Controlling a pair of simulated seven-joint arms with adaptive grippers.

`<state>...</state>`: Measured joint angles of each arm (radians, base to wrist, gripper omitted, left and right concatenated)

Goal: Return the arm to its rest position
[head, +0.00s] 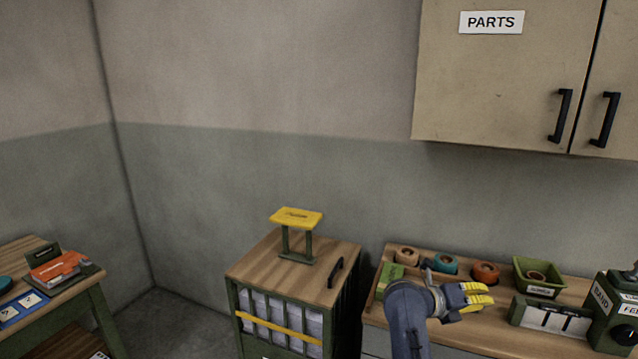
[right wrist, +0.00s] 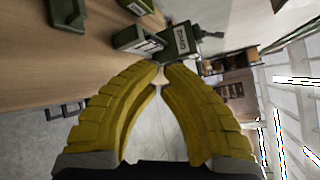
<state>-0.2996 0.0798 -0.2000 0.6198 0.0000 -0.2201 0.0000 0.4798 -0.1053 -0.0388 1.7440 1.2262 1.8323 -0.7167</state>
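My right arm comes up from the bottom of the head view, its right gripper (head: 482,296) held over the wooden workbench (head: 470,330) at the right. Its yellow fingers lie close together. In the right wrist view the fingers (right wrist: 161,68) curve inward and their tips nearly meet, with nothing seen between them, so the gripper looks shut and empty. My left arm and left gripper are not in view.
Round rolls in brown, teal (head: 446,264) and orange (head: 485,273) stand behind the right gripper. A green bin (head: 540,264) and a green machine (head: 612,310) are to its right. A cart with a yellow-topped stand (head: 296,217) is left. A PARTS cabinet (head: 505,80) hangs above.

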